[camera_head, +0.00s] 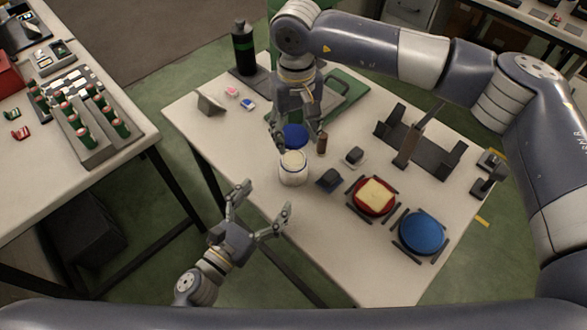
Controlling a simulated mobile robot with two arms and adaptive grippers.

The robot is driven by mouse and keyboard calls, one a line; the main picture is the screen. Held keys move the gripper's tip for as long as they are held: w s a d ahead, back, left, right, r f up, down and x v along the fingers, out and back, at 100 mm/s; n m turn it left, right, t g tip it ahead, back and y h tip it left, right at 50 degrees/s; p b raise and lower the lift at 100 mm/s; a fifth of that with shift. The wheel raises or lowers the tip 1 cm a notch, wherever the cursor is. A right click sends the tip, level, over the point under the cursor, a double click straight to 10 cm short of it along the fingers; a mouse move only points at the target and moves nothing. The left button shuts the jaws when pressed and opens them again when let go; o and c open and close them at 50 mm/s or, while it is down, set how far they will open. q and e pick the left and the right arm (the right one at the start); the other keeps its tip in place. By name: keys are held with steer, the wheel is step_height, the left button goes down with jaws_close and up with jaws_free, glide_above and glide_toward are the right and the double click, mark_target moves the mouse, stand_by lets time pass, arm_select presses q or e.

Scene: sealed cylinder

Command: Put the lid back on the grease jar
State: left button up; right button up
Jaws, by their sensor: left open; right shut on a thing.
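The grease jar (293,174) is a white round jar with a pale cream top, standing open on the table near its middle. A round blue lid (296,134) shows just behind the jar, between the fingers of my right gripper (297,138). My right gripper reaches down from above and is shut on the lid. Whether the lid is above the jar or behind it is hard to tell. My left gripper (263,200) is open and empty, in front of the jar near the table's front-left edge.
A brown cylinder (321,144) stands close right of my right gripper. A red dish with a yellow block (374,193) and a blue disc (423,232) lie front right. A dark rack (415,150) stands behind them. A black bottle (244,48) stands at the back left.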

stand_by(0.3)
arm_select(q)
steer(key=x, duration=1.2)
steer(key=shift+c, duration=0.2)
steer(key=c, duration=1.6)
arm_select(e)
glide_above(296, 163)
steer(key=shift+w+f, duration=0.1)
steer(key=shift+f, duration=2.4)
steer(key=shift+f, duration=0.9)
steer(key=shift+f, duration=0.55)
arm_select(q)
steer(key=shift+d, duration=0.1)
arm_select(e)
steer(key=shift+f, duration=0.4)
